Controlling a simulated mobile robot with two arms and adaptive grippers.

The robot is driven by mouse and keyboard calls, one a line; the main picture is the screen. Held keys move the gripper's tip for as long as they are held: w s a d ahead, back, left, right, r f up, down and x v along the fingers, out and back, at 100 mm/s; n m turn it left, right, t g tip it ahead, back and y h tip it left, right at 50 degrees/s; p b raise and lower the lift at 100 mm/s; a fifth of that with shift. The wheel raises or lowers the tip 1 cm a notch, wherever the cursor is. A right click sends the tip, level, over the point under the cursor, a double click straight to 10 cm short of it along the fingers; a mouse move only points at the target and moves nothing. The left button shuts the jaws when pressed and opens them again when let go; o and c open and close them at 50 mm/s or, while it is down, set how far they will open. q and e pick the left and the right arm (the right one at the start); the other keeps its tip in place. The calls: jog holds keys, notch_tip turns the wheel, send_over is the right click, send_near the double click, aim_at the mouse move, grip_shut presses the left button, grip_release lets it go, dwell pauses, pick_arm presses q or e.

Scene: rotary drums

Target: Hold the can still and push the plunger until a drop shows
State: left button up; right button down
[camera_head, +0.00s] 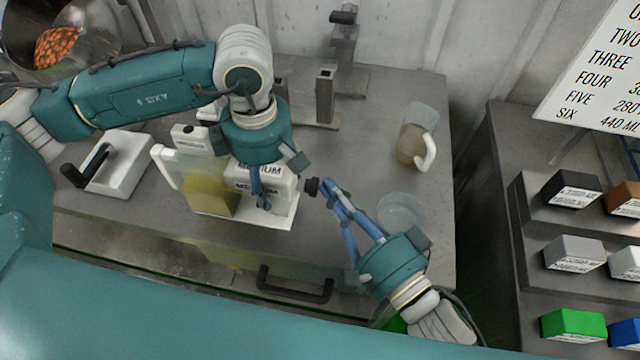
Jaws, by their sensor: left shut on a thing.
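The can, as I take it, is the white block marked MEDIUM (284,187), standing on a white tray (262,218). My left gripper (264,198) reaches down over it from above and is shut on it; its fingers cover part of the label. A black knob (312,186), which looks like the plunger, sticks out at the can's right side. My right gripper (328,186) points at the knob from the lower right. Its blue fingers come together at the tips, close to the knob; I cannot tell whether they touch it. No drop can be made out.
A yellow translucent container (210,192) stands left of the can. A clear jug (414,138) and a round clear dish (401,209) are on the right of the bench. A metal stand (325,98) is behind. Coloured blocks (573,190) fill a rack at right.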

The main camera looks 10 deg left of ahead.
jog(key=shift+d, duration=0.8)
jog(key=shift+d, duration=0.1)
jog(key=d, duration=0.5)
jog(key=shift+s+a, duration=0.1)
dwell(2.8)
jog(key=m, duration=0.2)
jog(key=d+m, duration=0.1)
jog(key=m, duration=0.1)
jog(key=d+m, duration=0.1)
jog(key=shift+s+f+m+y, duration=0.15)
jog(key=shift+s+m+y, duration=0.15)
jog(key=shift+m+y, duration=0.1)
jog(key=shift+w+d+f+m+h, duration=0.15)
jog(key=shift+w+d+m, duration=0.1)
jog(key=shift+d+m, duration=0.35)
jog(key=shift+w+d+f+m+h, duration=0.1)
jog(key=shift+w+d+m+h, duration=0.2)
jog(key=shift+m, duration=0.4)
